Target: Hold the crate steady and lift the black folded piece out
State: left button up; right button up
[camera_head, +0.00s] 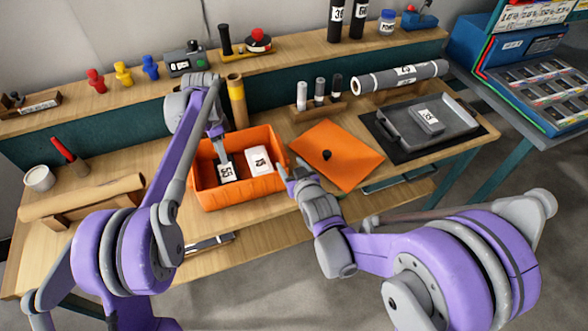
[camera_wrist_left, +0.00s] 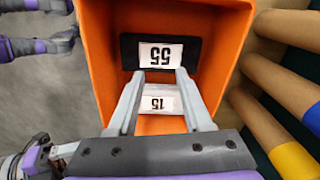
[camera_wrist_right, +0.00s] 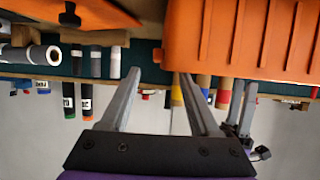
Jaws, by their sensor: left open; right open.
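The orange crate (camera_head: 245,193) stands on the bench; its inside shows in the left wrist view (camera_wrist_left: 222,50) and its outer wall in the right wrist view (camera_wrist_right: 235,45). The black folded piece (camera_head: 227,173) lies in the crate with a white label reading 55; it also shows in the left wrist view (camera_wrist_left: 160,54). A white piece labelled 15 (camera_head: 259,161) lies beside it. My left gripper (camera_wrist_left: 158,74) is open over the crate, its fingertips near the black piece's edge. My right gripper (camera_head: 287,172) is open and empty by the crate's right side; contact is unclear.
An orange folder (camera_head: 335,150) lies right of the crate, close to my right gripper. A dark mat with a grey tray (camera_head: 455,118) lies further right. A brown tube (camera_head: 237,100) stands behind the crate. A long brown roll (camera_head: 80,198) lies left on a wooden rest.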

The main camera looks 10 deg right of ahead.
aim_at(284, 155)
jog(key=x, duration=0.8)
grip_shut()
dwell(1.5)
